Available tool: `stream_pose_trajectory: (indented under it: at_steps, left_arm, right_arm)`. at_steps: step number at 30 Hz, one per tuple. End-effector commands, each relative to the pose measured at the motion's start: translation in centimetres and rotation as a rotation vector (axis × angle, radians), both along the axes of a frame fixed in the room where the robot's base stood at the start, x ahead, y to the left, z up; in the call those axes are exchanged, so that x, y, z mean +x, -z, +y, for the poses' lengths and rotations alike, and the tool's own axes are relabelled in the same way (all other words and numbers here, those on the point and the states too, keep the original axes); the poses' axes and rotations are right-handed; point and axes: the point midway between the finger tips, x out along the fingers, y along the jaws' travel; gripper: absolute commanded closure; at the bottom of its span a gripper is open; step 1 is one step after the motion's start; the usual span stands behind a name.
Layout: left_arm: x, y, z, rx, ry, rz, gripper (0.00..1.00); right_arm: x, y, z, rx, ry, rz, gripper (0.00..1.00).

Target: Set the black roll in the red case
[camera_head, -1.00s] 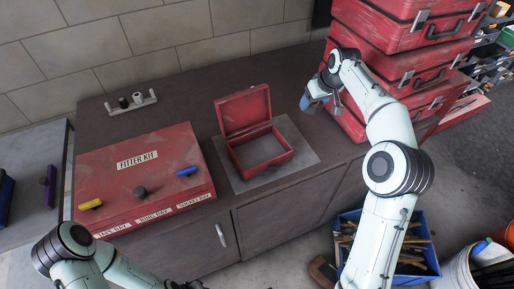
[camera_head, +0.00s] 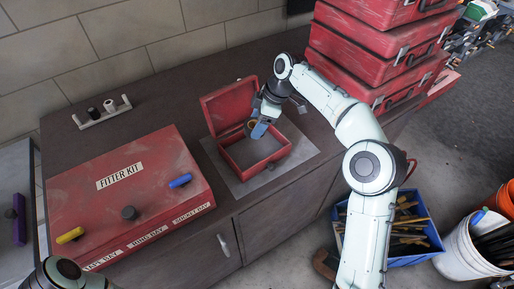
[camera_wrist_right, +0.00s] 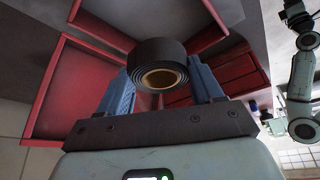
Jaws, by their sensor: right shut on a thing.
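The red case (camera_head: 268,171) stands open on a grey mat, its lid tilted up at the back. My right gripper (camera_head: 261,129) is over the back part of the case opening, pointing down. In the right wrist view its blue fingers (camera_wrist_right: 160,90) are shut on the black roll (camera_wrist_right: 158,58), which has a tan core. The red case (camera_wrist_right: 60,85) shows behind the roll there. The roll seems to be at or above the rim; I cannot tell whether it touches the case. My left arm shows only at the lower left edge, its gripper out of view.
A closed red fitter kit box (camera_head: 130,190) with knobs on top lies left of the case. A small rack (camera_head: 102,115) with two small items stands behind it. Stacked red cases (camera_head: 375,45) rise at the right. A blue crate (camera_head: 425,240) stands on the floor.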

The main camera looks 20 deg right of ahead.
Motion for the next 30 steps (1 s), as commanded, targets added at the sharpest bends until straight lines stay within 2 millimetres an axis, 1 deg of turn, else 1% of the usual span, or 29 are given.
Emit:
stream_pose_trajectory:
  at_steps: [1, 3, 6, 14, 21, 30]
  left_arm:
    - [-0.3, 0.6, 0.0, 0.0, 0.0, 0.003, 0.57]
    - [-0.4, 0.9, 0.0, 0.001, 0.0, 0.005, 0.57]
    - [-0.6, 1.3, 0.0, 0.0, 0.0, 0.006, 0.57]
    - [-0.7, 1.5, 0.0, 0.0, -0.001, 0.007, 0.57]
    - [-0.9, 2.0, 0.0, 0.0, 0.0, 0.009, 0.57]
    - [-0.9, 2.0, 0.0, 0.0, 0.0, 0.009, 0.57]
  right_arm:
    - [-0.1, 1.8, 0.0, 0.0, 0.0, 0.006, 0.64]
    - [-0.1, 3.3, 0.0, 0.001, 0.0, 0.004, 0.64]
    - [0.0, 5.0, -0.1, 0.0, 0.001, 0.002, 0.64]
    - [0.0, 6.8, 0.0, -0.001, 0.001, 0.001, 0.64]
    - [0.0, 10.2, 0.0, 0.001, 0.001, 0.002, 0.64]
    - [0.1, 10.4, 0.0, 0.0, 0.002, -0.002, 0.64]
